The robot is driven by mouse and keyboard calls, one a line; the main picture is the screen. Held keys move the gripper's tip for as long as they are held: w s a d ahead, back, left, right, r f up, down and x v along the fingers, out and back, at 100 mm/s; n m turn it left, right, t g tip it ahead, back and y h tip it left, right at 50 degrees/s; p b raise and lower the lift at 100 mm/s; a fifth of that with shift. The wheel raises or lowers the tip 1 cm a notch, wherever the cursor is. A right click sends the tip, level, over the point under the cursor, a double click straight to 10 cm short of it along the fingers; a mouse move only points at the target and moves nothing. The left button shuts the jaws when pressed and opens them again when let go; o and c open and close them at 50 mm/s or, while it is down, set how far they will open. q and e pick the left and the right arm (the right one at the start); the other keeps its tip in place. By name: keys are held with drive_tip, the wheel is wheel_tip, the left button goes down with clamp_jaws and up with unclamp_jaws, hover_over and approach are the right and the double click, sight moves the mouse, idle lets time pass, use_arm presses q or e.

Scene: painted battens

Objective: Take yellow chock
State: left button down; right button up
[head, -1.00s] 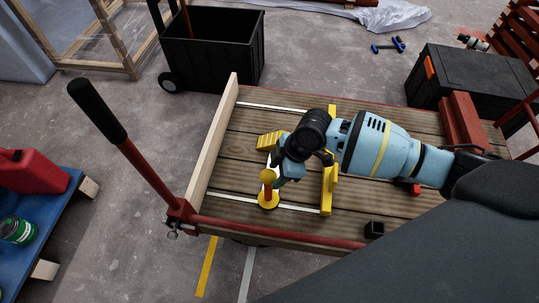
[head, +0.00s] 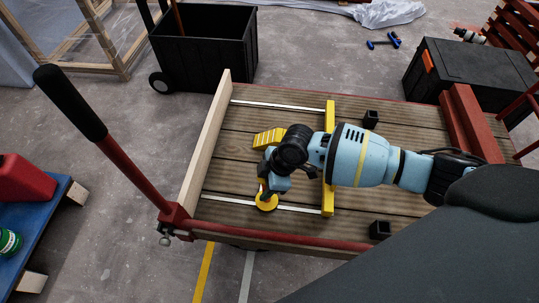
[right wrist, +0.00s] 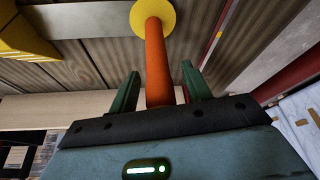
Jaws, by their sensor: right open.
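The yellow chock (head: 268,138), a ribbed wedge, lies on the wooden cart deck just beyond my right gripper. It also shows at the upper left of the right wrist view (right wrist: 22,38), outside the fingers. My right gripper (head: 266,185) is open, low over a small orange-red post with a round yellow base (head: 266,204). In the right wrist view the orange post (right wrist: 158,62) stands between the two green fingers (right wrist: 160,88), with gaps visible at its sides. The gripper hides most of the post in the head view. My left gripper is out of view.
The cart deck (head: 225,175) has a pale board (head: 207,140) along its left end and a red handle with black grip (head: 70,103). A yellow bar (head: 329,112) crosses white strips. Small black blocks (head: 380,229) lie right. A black bin (head: 205,62) stands behind.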

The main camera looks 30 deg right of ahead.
drive_tip(key=shift+r, duration=0.15)
drive_tip(key=shift+c, duration=0.2)
clamp_jaws()
drive_tip(key=shift+r, duration=0.1)
